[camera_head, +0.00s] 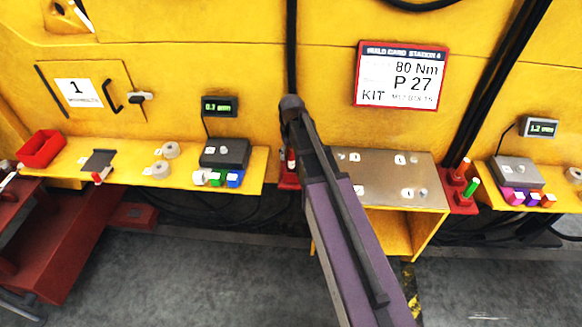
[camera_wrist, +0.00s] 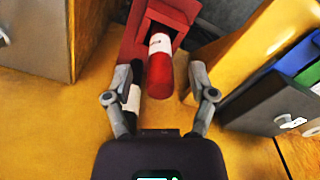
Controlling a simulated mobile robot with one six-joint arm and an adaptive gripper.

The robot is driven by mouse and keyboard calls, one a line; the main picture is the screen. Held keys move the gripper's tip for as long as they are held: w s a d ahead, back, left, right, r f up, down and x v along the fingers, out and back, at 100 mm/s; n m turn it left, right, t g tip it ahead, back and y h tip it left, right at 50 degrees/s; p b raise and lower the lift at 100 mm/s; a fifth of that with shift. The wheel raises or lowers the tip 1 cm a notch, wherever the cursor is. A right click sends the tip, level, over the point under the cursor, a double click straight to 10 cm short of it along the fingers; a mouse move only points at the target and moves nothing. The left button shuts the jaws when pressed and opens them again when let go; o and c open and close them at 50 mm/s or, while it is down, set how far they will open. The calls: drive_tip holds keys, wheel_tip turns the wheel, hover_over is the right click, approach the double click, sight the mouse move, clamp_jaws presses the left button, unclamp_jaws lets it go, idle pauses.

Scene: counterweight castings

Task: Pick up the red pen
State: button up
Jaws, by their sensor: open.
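In the wrist view a red pen (camera_wrist: 160,78) with a white label band stands in a red holder (camera_wrist: 176,15). It lies between the two spread fingers of my gripper (camera_wrist: 160,84), with a gap on each side. My gripper is open and holds nothing. A black and white pen-like piece (camera_wrist: 132,97) shows beside the left finger, partly hidden by it. In the head view a red and white pen (camera_head: 291,160) shows at the red holder (camera_head: 287,181), partly covered by my arm. My gripper's fingers cannot be made out there.
Another red holder (camera_head: 462,203) stands right of the steel-topped bench (camera_head: 375,190), with a green pen (camera_head: 472,187) and a red-topped one (camera_head: 462,168). The left yellow shelf (camera_head: 130,178) bears a red bin (camera_head: 41,148), a black box (camera_head: 224,153) and small coloured blocks.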

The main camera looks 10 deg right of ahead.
sight(291, 165)
drive_tip(key=shift+f+b, duration=0.95)
drive_tip(key=shift+f, duration=0.3)
clamp_jaws()
